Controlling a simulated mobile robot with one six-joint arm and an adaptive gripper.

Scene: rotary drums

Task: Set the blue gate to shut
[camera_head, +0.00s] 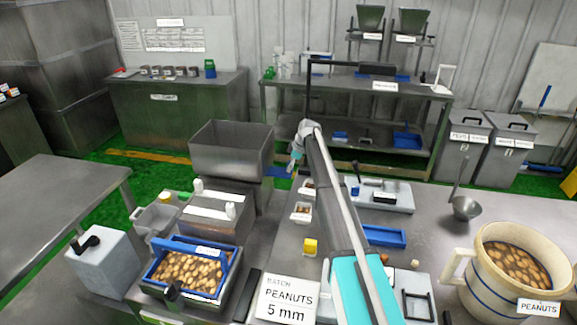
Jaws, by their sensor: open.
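A small flat blue piece (280,172), which looks like the blue gate, sticks out at the right side of the grey metal hopper (231,150). Its full shape and setting are too small to tell. My arm reaches up and away from the bottom of the view, and its end bends down beside the hopper. My gripper (293,170) is small in view, open, just right of the blue piece. I cannot tell whether they touch.
A blue-rimmed tray of peanuts (234,268) stands in front of the hopper. A large cream pot (472,285) of peanuts is at the right.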

